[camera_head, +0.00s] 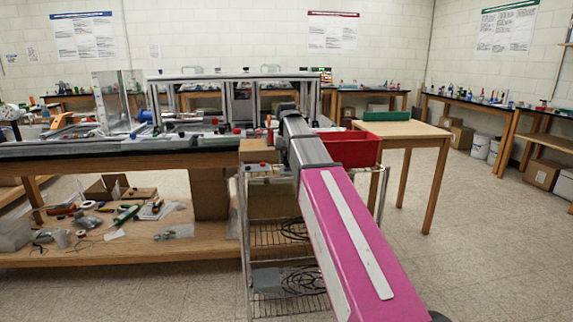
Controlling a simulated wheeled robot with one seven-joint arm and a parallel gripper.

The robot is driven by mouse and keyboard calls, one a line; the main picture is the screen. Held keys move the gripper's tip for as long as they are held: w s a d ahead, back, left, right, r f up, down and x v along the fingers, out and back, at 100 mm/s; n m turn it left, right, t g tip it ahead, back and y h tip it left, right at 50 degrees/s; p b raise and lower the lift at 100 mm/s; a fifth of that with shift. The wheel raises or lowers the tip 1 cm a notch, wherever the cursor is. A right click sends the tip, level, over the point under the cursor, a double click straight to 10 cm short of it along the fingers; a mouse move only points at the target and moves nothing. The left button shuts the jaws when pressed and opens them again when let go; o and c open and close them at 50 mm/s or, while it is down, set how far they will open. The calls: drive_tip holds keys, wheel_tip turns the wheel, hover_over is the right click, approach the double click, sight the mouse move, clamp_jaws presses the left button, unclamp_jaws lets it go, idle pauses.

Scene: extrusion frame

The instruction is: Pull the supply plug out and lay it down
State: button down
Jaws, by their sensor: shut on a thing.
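My arm reaches forward from the lower right, and its grey far end with my gripper (286,110) is over the right end of the workbench, by the extrusion frame (236,76). The gripper points away from me, so its fingertips are hidden behind the wrist. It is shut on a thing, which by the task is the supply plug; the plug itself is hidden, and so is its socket. I cannot tell whether the plug is in or out of the socket. The frame stands upright on the workbench (120,149).
A red bin (352,147) stands just right of my wrist. Below is a wire-shelf cart (275,235) with coiled black cables. A wooden table (405,129) with a green item is at the right. Clear glass or plastic panels (112,100) stand left of the frame. Floor at right is open.

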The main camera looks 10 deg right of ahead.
sight(287, 155)
drive_tip(key=shift+r, duration=2.45)
